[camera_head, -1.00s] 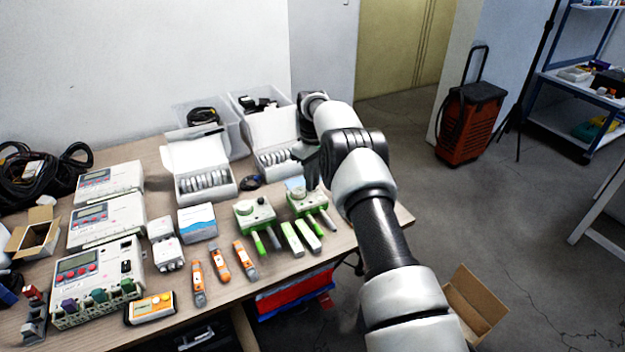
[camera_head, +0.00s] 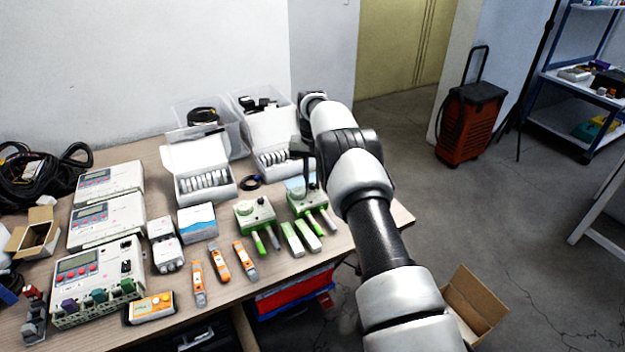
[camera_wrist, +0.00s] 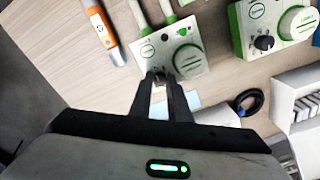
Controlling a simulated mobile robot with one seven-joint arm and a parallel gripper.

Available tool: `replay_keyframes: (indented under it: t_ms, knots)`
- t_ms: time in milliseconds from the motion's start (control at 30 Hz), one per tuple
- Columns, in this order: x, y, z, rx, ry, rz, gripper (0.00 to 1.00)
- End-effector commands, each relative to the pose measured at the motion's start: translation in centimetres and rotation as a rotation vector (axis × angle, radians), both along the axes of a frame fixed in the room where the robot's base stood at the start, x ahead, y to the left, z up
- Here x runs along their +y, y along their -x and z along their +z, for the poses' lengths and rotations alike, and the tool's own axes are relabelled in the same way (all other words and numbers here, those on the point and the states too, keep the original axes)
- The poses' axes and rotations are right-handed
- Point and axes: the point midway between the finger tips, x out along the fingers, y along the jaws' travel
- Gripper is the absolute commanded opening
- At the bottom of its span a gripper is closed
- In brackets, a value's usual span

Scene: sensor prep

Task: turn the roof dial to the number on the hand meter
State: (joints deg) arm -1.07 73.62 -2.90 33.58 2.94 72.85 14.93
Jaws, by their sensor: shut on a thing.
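A green-and-white unit (camera_head: 306,203) stands at the right of the table, below my gripper (camera_head: 309,184). In the wrist view the same unit (camera_wrist: 181,47) shows a round white, green-rimmed disc (camera_wrist: 187,60) on its top. My gripper's fingers (camera_wrist: 163,80) are shut at the unit's near edge, around what seems to be its small black dial; the fingers mostly hide it, and its setting cannot be read. A yellow-and-white hand meter (camera_head: 152,308) lies at the table's front left. Its number is too small to read.
A twin green-and-white unit (camera_head: 255,214) stands to the left, its black dial (camera_wrist: 264,43) showing in the wrist view. Orange hand tools (camera_head: 219,264) and green-white sticks lie in front. White boxes of discs (camera_head: 203,179) and a black cable coil (camera_head: 251,183) are behind.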

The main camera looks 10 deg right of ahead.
Motion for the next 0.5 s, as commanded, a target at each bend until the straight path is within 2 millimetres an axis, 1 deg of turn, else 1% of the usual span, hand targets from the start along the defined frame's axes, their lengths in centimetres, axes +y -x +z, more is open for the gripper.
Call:
replay_keyframes:
  t_ms: [500]
  knots:
    - [0.00, -0.02, 0.05, -0.001, 0.000, -0.490, 0.00]
